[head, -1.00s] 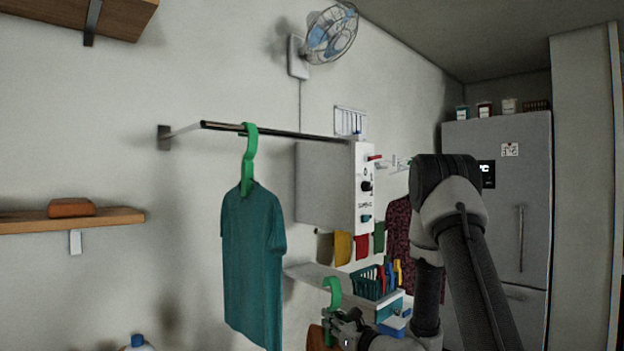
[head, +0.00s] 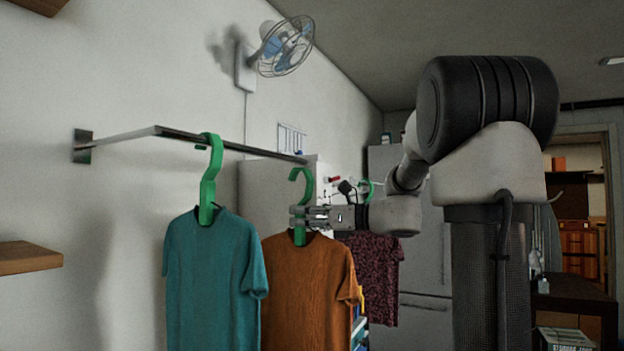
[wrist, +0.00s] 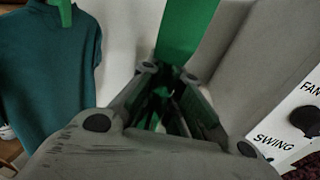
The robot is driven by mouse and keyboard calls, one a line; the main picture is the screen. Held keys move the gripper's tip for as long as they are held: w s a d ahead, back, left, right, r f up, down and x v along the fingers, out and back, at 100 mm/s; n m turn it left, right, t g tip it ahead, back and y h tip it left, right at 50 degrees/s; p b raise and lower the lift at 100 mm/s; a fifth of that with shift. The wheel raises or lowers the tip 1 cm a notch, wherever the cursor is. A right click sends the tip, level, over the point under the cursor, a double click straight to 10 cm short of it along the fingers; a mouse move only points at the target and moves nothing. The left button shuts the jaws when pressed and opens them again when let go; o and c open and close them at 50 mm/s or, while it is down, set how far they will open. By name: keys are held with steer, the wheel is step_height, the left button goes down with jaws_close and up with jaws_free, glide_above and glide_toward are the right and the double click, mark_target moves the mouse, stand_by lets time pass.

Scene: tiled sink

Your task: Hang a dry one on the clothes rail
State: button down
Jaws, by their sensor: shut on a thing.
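My gripper (head: 300,216) is shut on the neck of a green hanger (head: 303,185) that carries an orange-brown T-shirt (head: 305,290). The hanger is upright, and its hook shows just below the right end of the clothes rail (head: 245,150). I cannot tell how far apart hook and rail are in depth. A teal T-shirt (head: 210,285) hangs from the rail on another green hanger (head: 210,180). In the wrist view the held hanger (wrist: 185,30) rises between my fingers, and the teal shirt (wrist: 45,75) is at the left. The orange-brown shirt is out of the wrist view.
A dark red patterned shirt (head: 372,275) hangs behind and to the right on a green hanger. A grey box on the wall (head: 265,195) stands behind the rail; its panel (wrist: 300,120) shows dials in the wrist view. A fan (head: 285,48) is above. A shelf (head: 28,257) is left.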

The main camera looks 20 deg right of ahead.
steer(key=s+r, duration=0.8)
steer(key=r, duration=0.2)
steer(key=w+a+f, duration=0.3)
steer(key=w+a, duration=0.7)
steer(key=w, duration=0.3)
steer(key=shift+w+f, duration=0.15)
steer(key=shift+w, duration=0.05)
stand_by(0.4)
